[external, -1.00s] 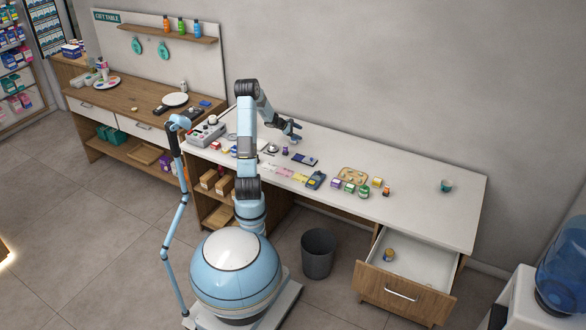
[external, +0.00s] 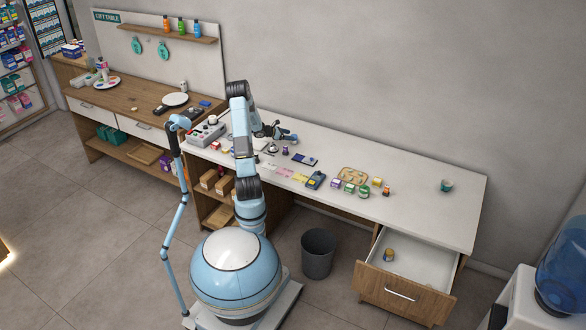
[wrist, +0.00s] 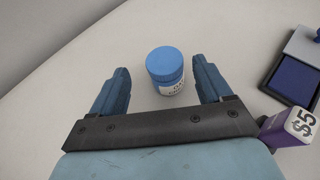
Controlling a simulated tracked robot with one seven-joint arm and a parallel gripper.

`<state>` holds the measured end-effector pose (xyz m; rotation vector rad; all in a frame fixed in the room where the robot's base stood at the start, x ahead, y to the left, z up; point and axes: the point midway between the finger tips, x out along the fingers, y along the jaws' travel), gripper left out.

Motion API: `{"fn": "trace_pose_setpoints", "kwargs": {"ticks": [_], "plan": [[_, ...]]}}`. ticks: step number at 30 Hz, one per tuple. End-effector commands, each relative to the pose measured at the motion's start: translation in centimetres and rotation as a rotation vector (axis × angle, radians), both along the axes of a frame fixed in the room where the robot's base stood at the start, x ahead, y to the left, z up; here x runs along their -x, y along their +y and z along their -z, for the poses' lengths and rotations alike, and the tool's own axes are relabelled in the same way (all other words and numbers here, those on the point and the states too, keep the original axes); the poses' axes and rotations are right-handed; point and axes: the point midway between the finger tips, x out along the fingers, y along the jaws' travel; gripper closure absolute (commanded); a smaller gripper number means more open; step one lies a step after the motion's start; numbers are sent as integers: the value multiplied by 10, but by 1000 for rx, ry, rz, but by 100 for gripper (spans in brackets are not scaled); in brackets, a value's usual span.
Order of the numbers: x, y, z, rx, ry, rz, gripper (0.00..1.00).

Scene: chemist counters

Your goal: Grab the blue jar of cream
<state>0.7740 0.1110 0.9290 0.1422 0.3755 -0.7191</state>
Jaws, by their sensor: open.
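The blue jar of cream (wrist: 166,70) stands upright on the white counter in the wrist view, with a ridged blue lid and a white label low on its side. My gripper (wrist: 160,80) is open, with one finger on each side of the jar and visible gaps between. The jar sits between and slightly beyond the fingertips. In the external view my gripper (external: 291,138) is low over the back of the counter; the jar cannot be made out there.
Small boxes and a tray (external: 353,175) stand further right on the counter (external: 420,215). The open drawer (external: 412,272) juts out at the front right.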

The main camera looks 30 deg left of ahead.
Motion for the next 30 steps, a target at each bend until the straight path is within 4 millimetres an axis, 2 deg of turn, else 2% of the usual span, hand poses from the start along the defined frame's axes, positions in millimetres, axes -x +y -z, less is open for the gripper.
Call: {"fn": "trace_pose_setpoints", "kwargs": {"ticks": [10,16,21,28,30], "plan": [[-11,-12,10,1,1,1,22],[-23,-30,26,2,2,2,22],[-37,-40,32,0,0,1,22],[-38,-41,33,-1,-1,0,22],[-38,-41,33,-1,-1,0,28]]}}
